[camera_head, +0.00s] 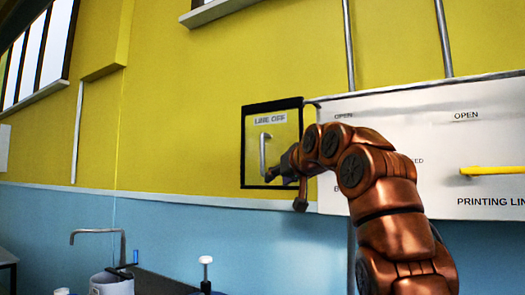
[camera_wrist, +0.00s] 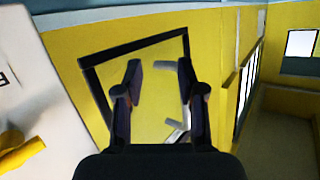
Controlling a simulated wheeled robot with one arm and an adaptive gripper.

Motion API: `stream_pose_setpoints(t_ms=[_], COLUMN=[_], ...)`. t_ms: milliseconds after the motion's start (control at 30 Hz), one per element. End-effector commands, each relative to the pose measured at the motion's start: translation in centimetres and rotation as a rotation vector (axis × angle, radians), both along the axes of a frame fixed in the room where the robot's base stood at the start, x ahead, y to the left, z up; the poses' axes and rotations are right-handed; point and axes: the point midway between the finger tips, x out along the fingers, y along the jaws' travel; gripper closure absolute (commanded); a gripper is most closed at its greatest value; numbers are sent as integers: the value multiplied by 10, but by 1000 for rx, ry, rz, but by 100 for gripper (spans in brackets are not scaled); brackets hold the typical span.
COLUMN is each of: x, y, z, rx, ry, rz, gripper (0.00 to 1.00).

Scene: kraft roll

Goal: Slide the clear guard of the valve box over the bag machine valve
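The clear guard (camera_head: 284,145) is a see-through panel in a black frame on the yellow wall, left of the white valve panel. A grey bar handle (camera_head: 263,152) stands upright on it, under a "LINE OFF" label. My gripper (camera_head: 283,174) is at the guard's lower part, right of the handle. In the wrist view my gripper (camera_wrist: 165,88) is open, its fingers pointing at the guard (camera_wrist: 150,85). The handle (camera_wrist: 180,131) shows partly behind the right finger; I cannot tell whether they touch. My arm hides the bag machine valve in the head view.
The white valve panel (camera_head: 437,142) carries a yellow lever (camera_head: 490,170) above "PRINTING LINE". A yellow lever (camera_wrist: 22,152) also shows at the wrist view's left edge. Below are a dark counter (camera_head: 155,283), a tap (camera_head: 100,233) and a white container (camera_head: 111,284).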

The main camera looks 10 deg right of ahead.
Motion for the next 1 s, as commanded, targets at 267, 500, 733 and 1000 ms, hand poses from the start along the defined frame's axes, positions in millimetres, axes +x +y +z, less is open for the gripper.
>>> stream_pose_setpoints(t_ms=[267, 500, 733, 1000], x=[-9, -21, -20, 7], y=[7, 13, 15, 22], z=[50, 70, 75, 77], rx=[-38, -63, -67, -67], ry=[-185, -280, -295, -292], rz=[50, 79, 84, 85], gripper=[61, 61, 61, 61])
